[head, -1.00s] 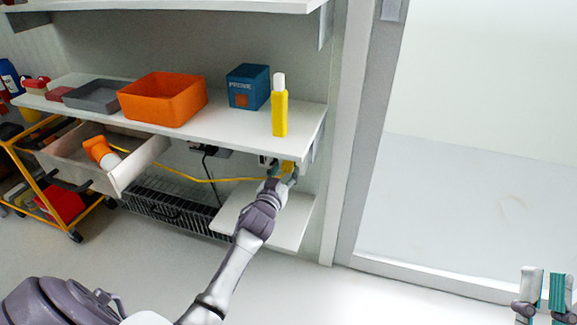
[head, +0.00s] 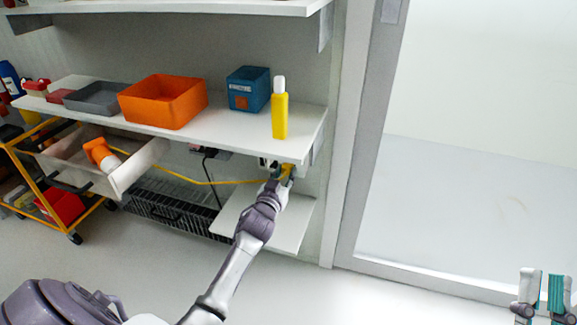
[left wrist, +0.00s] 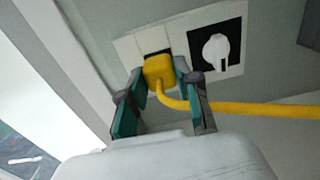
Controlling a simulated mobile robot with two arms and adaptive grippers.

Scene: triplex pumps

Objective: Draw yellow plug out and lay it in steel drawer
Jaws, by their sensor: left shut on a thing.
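The yellow plug (left wrist: 158,71) sits between the fingers of my left gripper (left wrist: 160,88) in the left wrist view, right in front of a white wall socket plate (left wrist: 128,48). A dark socket face shows just above the plug. I cannot tell whether its pins are in the socket. In the head view my left gripper (head: 280,182) is under the shelf's right end, shut on the plug. A yellow cable (head: 215,182) runs left from it to the pulled-out pale drawer (head: 130,174), which holds an orange and white object (head: 102,154). My right gripper (head: 541,292) is open and empty at lower right.
The shelf (head: 235,122) above holds an orange bin (head: 163,100), a grey tray (head: 96,98), a blue box (head: 248,88) and a yellow bottle (head: 279,110). A yellow cart (head: 40,185) stands left.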

